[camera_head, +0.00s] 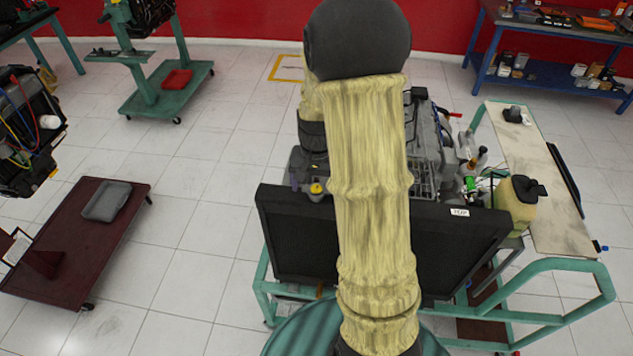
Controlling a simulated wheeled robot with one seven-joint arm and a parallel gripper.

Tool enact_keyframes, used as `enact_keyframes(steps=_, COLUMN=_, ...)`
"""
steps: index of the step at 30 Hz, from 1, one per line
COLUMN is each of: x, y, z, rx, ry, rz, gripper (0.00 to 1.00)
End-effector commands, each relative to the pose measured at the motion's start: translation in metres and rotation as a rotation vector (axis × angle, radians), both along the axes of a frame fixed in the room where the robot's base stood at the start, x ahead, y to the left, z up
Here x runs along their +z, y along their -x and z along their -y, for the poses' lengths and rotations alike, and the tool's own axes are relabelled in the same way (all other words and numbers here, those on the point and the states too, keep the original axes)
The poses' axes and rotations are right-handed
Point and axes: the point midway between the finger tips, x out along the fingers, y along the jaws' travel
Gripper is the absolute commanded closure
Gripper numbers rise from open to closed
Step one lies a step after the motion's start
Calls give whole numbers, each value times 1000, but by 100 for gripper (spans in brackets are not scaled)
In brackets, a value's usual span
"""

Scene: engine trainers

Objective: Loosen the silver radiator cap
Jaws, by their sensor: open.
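The black radiator (285,236) stands upright across the front of the green engine stand, with a white label at its upper right. I cannot make out a silver cap; my arm covers the middle of the radiator and its top edge. My forearm comes down behind the upper arm, and my gripper (300,174) is a dark shape just above the radiator's upper left edge. It is open, but its fingertips are small and partly hidden. A small yellow cap (316,188) shows beside it. I cannot tell whether they touch.
The engine (425,140) sits behind the radiator. A yellowish tank (516,203) and a beige side shelf (545,190) are at its right. A green rail (560,265) runs in front there. A dark red cart (85,240) stands left, with clear tiled floor between.

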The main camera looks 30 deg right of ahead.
Motion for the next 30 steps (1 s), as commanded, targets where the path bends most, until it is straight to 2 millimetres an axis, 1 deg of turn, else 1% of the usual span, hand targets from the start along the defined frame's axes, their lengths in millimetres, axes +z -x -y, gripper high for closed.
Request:
enact_keyframes(steps=3, x=0, y=0, z=0, rx=0, ry=0, rz=0, gripper=13)
enact_keyframes(steps=5, x=0, y=0, z=0, rx=0, ry=0, rz=0, gripper=24)
enact_keyframes(steps=6, x=0, y=0, z=0, rx=0, ry=0, rz=0, gripper=32)
enact_keyframes(steps=10, x=0, y=0, z=0, rx=1, ry=0, rz=0, gripper=57)
enact_keyframes(steps=22, x=1, y=0, z=0, rx=44, ry=0, rz=0, gripper=57)
enact_keyframes(steps=30, x=1, y=0, z=0, rx=183, ry=0, rz=1, gripper=57)
